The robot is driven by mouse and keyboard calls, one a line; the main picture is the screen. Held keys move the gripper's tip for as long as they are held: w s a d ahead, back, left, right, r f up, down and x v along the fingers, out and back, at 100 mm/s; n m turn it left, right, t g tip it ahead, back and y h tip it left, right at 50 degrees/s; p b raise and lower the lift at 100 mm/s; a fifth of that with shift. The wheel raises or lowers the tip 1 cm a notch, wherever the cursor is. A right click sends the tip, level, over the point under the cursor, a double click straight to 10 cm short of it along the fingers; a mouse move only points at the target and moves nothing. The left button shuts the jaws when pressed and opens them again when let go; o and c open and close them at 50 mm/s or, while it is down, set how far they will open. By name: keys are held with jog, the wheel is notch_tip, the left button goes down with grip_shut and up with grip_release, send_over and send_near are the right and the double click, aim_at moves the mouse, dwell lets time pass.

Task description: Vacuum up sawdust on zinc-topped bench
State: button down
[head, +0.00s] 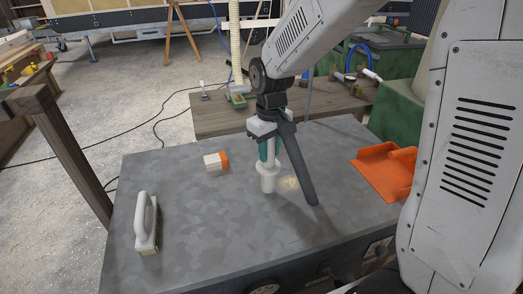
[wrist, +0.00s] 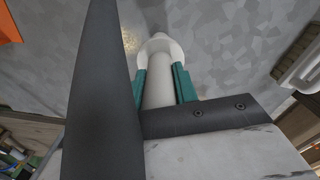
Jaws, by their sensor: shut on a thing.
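The zinc-topped bench (head: 190,240) has a mottled grey top. A small pale patch of sawdust (head: 289,183) lies on it, just right of the nozzle's foot. It also shows in the wrist view (wrist: 130,40), partly hidden by a dark bar. My gripper (head: 268,150) points down over the bench, its teal fingers shut around a white vacuum nozzle (head: 268,180). The nozzle is about upright with its wider end low at the bench top; contact is not clear. In the wrist view the nozzle (wrist: 158,88) sits between both teal fingers. A long dark bar slants down beside my gripper.
An orange dustpan (head: 382,172) lies at the bench's right side. A white-and-orange block (head: 216,162) and a white-handled brush (head: 147,222) lie to the left. A wooden table (head: 215,122) stands behind.

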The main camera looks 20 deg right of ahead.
jog(key=shift+d, duration=3.85)
notch_tip(320, 180, up, 7)
jog(key=shift+s+a, duration=0.1)
jog(key=shift+s, duration=0.1)
